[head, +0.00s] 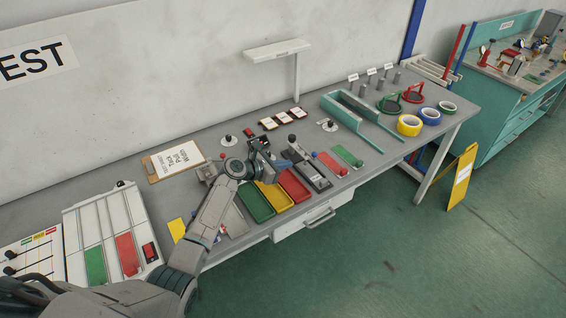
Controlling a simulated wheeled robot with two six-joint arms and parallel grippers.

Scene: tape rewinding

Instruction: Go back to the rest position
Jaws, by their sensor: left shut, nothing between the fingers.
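My left arm comes in from the lower left and reaches over the grey workbench (365,180). My left gripper (262,150) is shut and empty. It is over the bench, behind the green tray (256,204), yellow tray (275,196) and red tray (294,186). A grey device with a black knob (308,166) stands just right of the gripper. The gripper is small in view, and I cannot tell how high it is above the bench. My right gripper is not in view.
A teal channel frame (347,112) and a lamp post (297,78) stand behind. A clipboard (174,159) lies left. Green floor is open in front.

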